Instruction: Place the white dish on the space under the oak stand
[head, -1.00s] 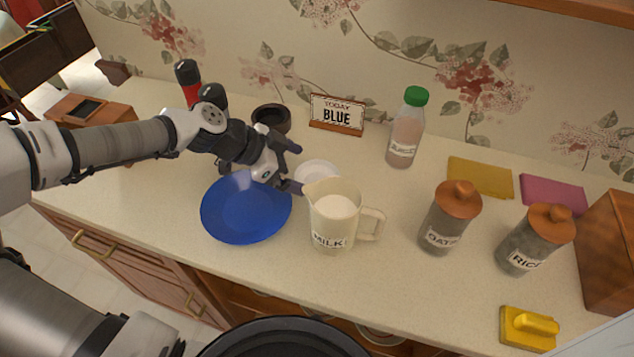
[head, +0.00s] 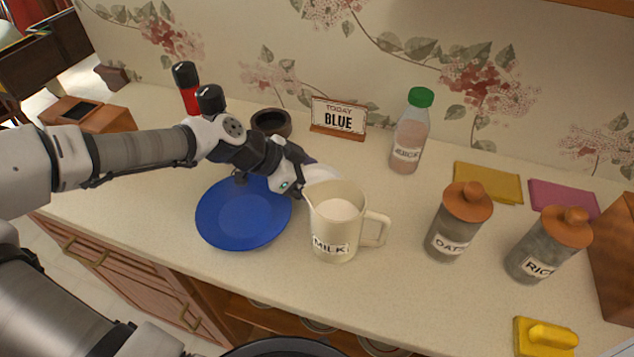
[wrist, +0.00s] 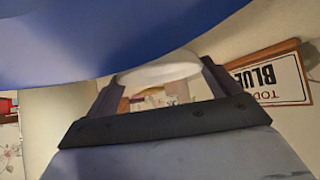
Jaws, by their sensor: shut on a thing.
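The white dish (wrist: 160,74) shows between my gripper's two fingers in the wrist view, and my gripper (wrist: 165,88) is shut on it. In the head view my gripper (head: 316,172) is behind the milk jug, and the dish is mostly hidden there by the jug and my wrist. I cannot pick out the oak stand for sure. A brown wooden piece (head: 615,250) is cut off at the right edge of the head view, and I cannot tell whether it is the stand.
A blue plate (head: 242,222) lies below my wrist, and the milk jug (head: 335,235) stands close to my gripper. A TODAY BLUE sign (head: 338,115), a bottle (head: 410,135), oats (head: 458,225) and rice (head: 548,245) jars and a yellow sponge (head: 543,338) stand around. Bare counter lies between jug and jars.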

